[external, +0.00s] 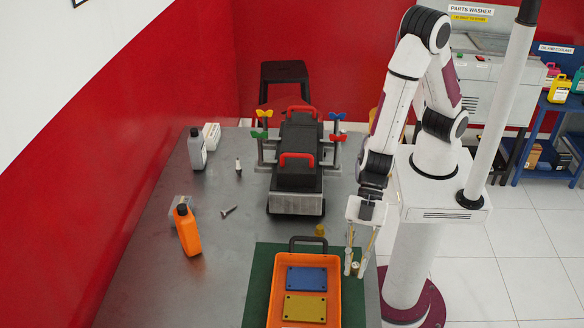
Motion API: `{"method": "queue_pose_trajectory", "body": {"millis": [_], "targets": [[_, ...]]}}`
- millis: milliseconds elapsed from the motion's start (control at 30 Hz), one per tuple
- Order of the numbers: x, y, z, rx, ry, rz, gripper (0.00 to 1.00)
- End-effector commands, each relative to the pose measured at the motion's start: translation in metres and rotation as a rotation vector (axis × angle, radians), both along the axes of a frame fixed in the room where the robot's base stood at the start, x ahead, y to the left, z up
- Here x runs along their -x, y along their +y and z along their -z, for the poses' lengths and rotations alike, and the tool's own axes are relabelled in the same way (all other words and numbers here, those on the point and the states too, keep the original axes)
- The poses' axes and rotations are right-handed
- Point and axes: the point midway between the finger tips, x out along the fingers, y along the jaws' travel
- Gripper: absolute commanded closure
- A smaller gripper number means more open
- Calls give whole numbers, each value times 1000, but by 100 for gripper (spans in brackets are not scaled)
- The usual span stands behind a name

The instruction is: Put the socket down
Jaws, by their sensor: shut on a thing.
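My gripper (356,268) points straight down at the right side of the table, beside the right wall of the orange tray. It is shut on a small brass-coloured piece, the socket (355,268), which shows between the fingertips. The fingers partly hide the socket, and I cannot tell whether it touches the surface below. A second small brass-coloured cylinder (320,230) stands on the bare table behind the tray.
The orange tray (335,292) with a blue and a yellow plate lies on a green mat (258,290). A black engine trainer (297,165) stands behind. An orange bottle (187,231), a bolt (229,211) and a grey bottle (197,149) are at left. The table's left middle is mostly clear.

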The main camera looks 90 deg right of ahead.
Motion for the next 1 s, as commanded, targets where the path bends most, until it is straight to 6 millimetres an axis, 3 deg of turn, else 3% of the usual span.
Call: {"method": "queue_pose_trajectory", "body": {"millis": [433, 1000], "targets": [[0, 1, -47, -3, -2, -1, 100], [0, 0, -58, 0, -1, 1, 100]]}}
